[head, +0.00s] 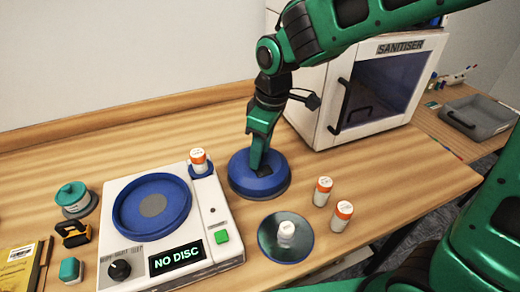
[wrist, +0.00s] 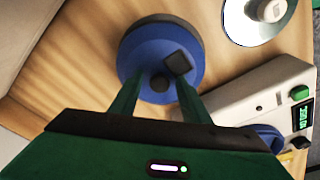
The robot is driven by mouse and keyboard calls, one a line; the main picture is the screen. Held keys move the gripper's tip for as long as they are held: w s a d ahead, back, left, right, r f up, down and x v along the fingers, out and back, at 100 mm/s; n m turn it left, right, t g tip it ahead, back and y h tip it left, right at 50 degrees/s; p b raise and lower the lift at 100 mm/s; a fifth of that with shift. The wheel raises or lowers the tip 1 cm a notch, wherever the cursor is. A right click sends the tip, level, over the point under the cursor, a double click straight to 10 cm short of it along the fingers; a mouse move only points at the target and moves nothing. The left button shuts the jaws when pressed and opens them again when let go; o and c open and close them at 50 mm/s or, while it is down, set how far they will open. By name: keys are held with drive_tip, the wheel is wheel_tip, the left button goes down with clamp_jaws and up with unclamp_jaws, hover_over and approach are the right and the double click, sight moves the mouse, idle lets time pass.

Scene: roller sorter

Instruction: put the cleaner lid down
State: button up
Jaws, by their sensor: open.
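The cleaner lid, a round blue cover with a grey lower rim (head: 240,184), rests flat on the wooden table just right of the white cleaner. It also shows in the wrist view (wrist: 137,58), with a dark square knob (wrist: 178,63) on top. My gripper (head: 259,166) points down over the lid's middle, its open fingers (wrist: 156,82) near the knob and partly hiding the lid. Whether a finger touches the knob I cannot tell. The white cleaner (head: 118,222) stands uncovered, its round blue well (head: 125,218) empty, and its display (head: 177,260) reads NO DISC.
A shiny disc (head: 269,246) with a white piece on it lies in front of the lid. The sanitiser cabinet (head: 318,118) stands behind right.

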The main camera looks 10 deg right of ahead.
sight(267, 164)
wheel_tip(267, 164, up, 12)
drive_tip(key=d, duration=0.1)
drive_tip(key=shift+s+d, duration=0.25)
drive_tip(key=shift+s, duration=0.15)
drive_tip(key=s+d+f+m, duration=0.15)
drive_tip(key=d+m, duration=0.35)
drive_tip(key=d, duration=0.8)
drive_tip(key=s+d+f+m, duration=0.4)
drive_tip(key=s+d+m, duration=0.3)
drive_tip(key=s+d, duration=0.2)
drive_tip(key=s+d+f+m+g+h, duration=0.1)
drive_tip(key=s+d+f+m, duration=0.3)
drive_tip(key=s+d, duration=0.5)
drive_tip(key=d+m, duration=0.2)
drive_tip(key=shift+s+d+m, duration=0.15)
drive_tip(key=shift+d+m, duration=0.1)
drive_tip(key=shift+m, duration=0.15)
drive_tip(key=shift+f, duration=0.1)
